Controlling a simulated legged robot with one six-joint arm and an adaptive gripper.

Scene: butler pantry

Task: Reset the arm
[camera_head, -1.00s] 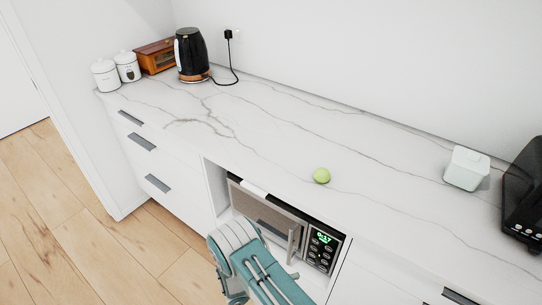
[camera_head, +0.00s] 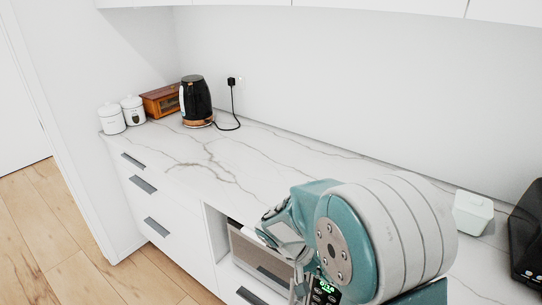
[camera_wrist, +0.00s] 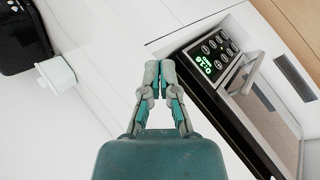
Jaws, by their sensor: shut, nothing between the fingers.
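My gripper (camera_wrist: 160,70) shows in the wrist view with its two fingertips together and nothing between them. It is above the counter's front edge, beside the microwave (camera_wrist: 222,62). In the head view my teal and white arm is folded up large at the lower right, in front of the counter (camera_head: 230,165). It covers part of the microwave (camera_head: 262,262) and the middle of the counter. No green ball shows in either current view.
A black kettle (camera_head: 195,100), a wooden box (camera_head: 160,101) and two white canisters (camera_head: 112,119) (camera_head: 132,110) stand at the back left. A white container (camera_head: 472,213) and a black appliance (camera_head: 527,235) stand at the right. The counter's left half has free room.

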